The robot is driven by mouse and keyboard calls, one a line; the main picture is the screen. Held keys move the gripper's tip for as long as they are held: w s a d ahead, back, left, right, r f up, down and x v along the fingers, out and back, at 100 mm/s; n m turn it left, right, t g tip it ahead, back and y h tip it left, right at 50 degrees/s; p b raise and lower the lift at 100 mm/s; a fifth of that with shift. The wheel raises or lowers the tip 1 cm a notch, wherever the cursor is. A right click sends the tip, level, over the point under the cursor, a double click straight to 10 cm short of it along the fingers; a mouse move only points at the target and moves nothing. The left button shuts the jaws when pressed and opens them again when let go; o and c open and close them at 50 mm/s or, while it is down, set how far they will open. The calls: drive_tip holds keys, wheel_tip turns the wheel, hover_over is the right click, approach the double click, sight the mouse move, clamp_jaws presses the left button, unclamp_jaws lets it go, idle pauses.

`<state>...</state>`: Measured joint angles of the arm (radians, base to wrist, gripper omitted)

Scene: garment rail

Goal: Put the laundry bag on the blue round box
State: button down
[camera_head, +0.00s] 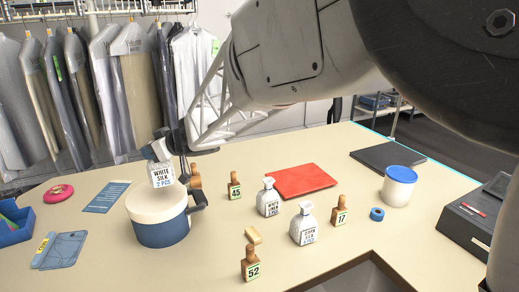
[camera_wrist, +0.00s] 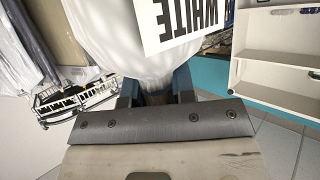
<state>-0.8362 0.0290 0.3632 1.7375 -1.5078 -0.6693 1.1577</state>
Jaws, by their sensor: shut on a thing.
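A white laundry bag (camera_head: 161,173) labelled "WHITE SILK 2 PCS" is over the blue round box (camera_head: 163,234), which has a cream lid. My gripper (camera_head: 161,149) is shut on the bag's neck, and the bag hangs roughly upright. The bag's base appears at or just above the lid; I cannot tell whether they touch. In the wrist view the white bag (camera_wrist: 110,35) fills the top middle, its label partly cut off, with the neck between the fingers (camera_wrist: 155,92). The box cannot be seen there. Two other labelled bags (camera_head: 268,199) (camera_head: 303,227) stand right of the box.
Wooden number blocks (camera_head: 234,187) stand around the bags. A red folder (camera_head: 302,181), a white tub with a blue lid (camera_head: 399,188) and a black terminal (camera_head: 477,222) are to the right. A pink round item (camera_head: 58,193) and blue tray (camera_head: 15,227) are left.

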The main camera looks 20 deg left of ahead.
drive_tip(key=shift+f, duration=0.1)
drive_tip(key=shift+f, duration=1.6)
drive_tip(key=shift+f, duration=0.15)
drive_tip(key=c, duration=1)
unclamp_jaws()
drive_tip(key=shift+o, duration=0.2)
drive_tip(key=shift+d, duration=0.1)
drive_tip(key=v, duration=1.2)
